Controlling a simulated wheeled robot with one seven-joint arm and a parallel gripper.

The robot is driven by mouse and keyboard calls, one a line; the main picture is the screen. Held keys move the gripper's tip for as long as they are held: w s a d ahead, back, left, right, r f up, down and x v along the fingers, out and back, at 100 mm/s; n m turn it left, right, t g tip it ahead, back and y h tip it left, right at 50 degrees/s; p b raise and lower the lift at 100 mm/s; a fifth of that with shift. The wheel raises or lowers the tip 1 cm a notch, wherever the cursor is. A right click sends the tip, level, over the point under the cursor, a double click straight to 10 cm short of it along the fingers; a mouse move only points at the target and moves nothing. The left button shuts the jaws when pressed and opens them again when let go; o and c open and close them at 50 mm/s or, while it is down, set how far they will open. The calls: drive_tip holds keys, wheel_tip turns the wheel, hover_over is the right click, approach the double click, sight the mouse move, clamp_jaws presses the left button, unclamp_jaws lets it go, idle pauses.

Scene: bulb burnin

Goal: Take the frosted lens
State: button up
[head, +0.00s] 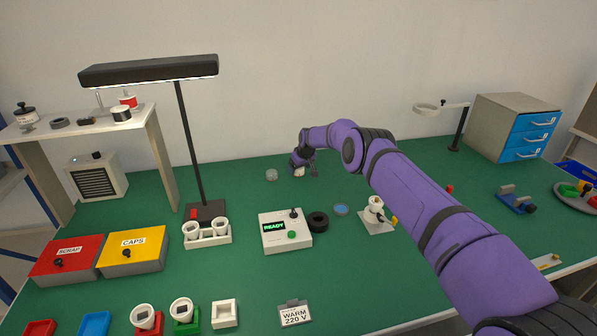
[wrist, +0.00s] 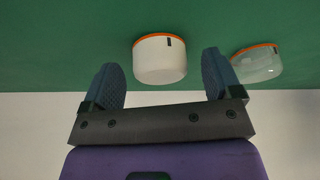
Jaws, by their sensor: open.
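The frosted lens (wrist: 160,62) is a white, cup-shaped piece with an orange rim and a small dark mark. In the wrist view it sits ahead of and between the two fingers of my gripper (wrist: 162,78), which is open and empty. A gap shows on both sides of the lens. A clear lens (wrist: 258,65) with a similar orange rim lies just right of the right finger. In the head view my gripper (head: 305,170) is low over the far part of the green table, with the frosted lens (head: 299,172) partly hidden by it. The clear lens (head: 271,175) stands to its left.
The control box (head: 284,244) reading READY, a black ring (head: 318,221), a blue disc (head: 341,210) and a bulb socket stand (head: 376,219) stand nearer on the table (head: 250,200). A tall lamp (head: 187,150) rises at left. A wall closes the back.

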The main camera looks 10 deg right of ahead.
drive_tip(key=shift+w+f, duration=0.1)
drive_tip(key=shift+f, duration=0.25)
drive_tip(key=shift+c, duration=0.2)
drive_tip(key=c, duration=0.9)
drive_tip(key=shift+c, duration=0.2)
drive_tip(key=shift+r, duration=0.15)
